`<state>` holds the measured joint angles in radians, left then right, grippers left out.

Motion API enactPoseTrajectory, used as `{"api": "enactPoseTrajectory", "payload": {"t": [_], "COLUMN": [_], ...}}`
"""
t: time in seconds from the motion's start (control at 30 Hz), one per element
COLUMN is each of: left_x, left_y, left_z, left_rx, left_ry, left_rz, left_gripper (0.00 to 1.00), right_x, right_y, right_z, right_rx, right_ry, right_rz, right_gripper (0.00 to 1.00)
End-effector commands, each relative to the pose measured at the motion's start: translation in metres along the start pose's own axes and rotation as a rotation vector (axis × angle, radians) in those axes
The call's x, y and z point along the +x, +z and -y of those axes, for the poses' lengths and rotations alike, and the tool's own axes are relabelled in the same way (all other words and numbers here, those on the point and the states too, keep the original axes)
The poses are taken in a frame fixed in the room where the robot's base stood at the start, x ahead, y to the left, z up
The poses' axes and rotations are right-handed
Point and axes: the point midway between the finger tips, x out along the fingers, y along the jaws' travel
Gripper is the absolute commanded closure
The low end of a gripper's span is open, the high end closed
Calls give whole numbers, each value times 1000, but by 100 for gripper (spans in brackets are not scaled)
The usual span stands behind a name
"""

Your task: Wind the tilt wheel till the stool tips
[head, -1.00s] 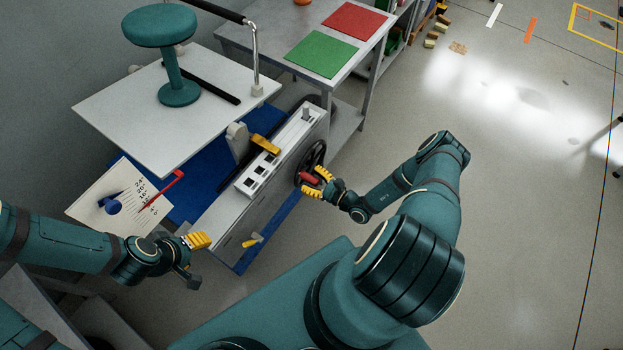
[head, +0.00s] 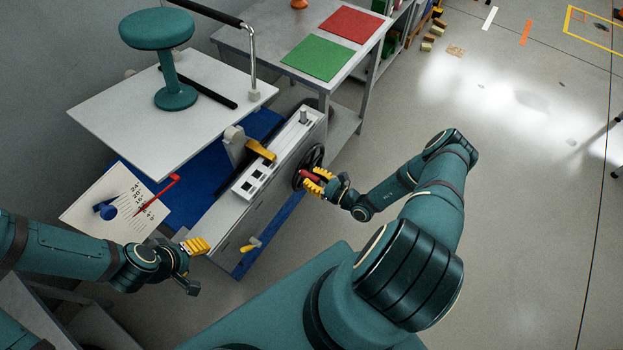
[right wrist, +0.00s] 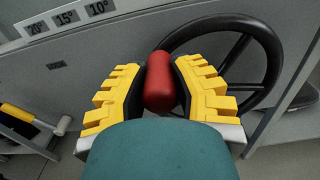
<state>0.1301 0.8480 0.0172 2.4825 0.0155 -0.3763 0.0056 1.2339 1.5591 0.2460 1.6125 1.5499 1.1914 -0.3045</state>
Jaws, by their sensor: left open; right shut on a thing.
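The teal stool (head: 165,60) stands upright on the white tilting board (head: 120,130). The black tilt wheel (head: 312,158) is on the right end of the grey machine body (head: 285,165); its rim and spokes also show in the right wrist view (right wrist: 272,50). My right gripper (head: 318,182) is shut on the wheel's red handle (right wrist: 160,82), which sits between the yellow finger pads. My left gripper (head: 196,260) is open and empty, in front of the machine's left end. A scale card (head: 85,220) with a red pointer (head: 160,193) stands left of the machine; its exact reading is too small to tell.
A black bar (head: 210,90) lies beside the stool's base, and a black-gripped rail (head: 205,11) rises behind. A grey table (head: 265,45) with green (head: 317,58) and red (head: 351,21) mats stands behind the machine. The floor to the right is mostly open.

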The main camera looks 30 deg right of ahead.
Motion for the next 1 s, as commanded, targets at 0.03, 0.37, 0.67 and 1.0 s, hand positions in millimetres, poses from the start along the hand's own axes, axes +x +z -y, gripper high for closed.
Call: {"api": "enactPoseTrajectory", "payload": {"t": [0.03,0.37,0.67,1.0], "left_x": [0,0,0,0], "left_y": [0,0,0,0], "left_z": [0,0,0,0], "left_rx": [0,0,0,0], "left_ry": [0,0,0,0], "left_rz": [0,0,0,0], "left_gripper": [44,44,44,44], "right_x": [1,0,-21,-88], "right_y": [1,1,0,0], "right_z": [0,0,1,1], "right_rx": [-2,-3,-2,-3], "right_ry": [0,0,-3,-3], "right_rz": [4,2,0,0], "right_gripper": [100,41,41,41]}}
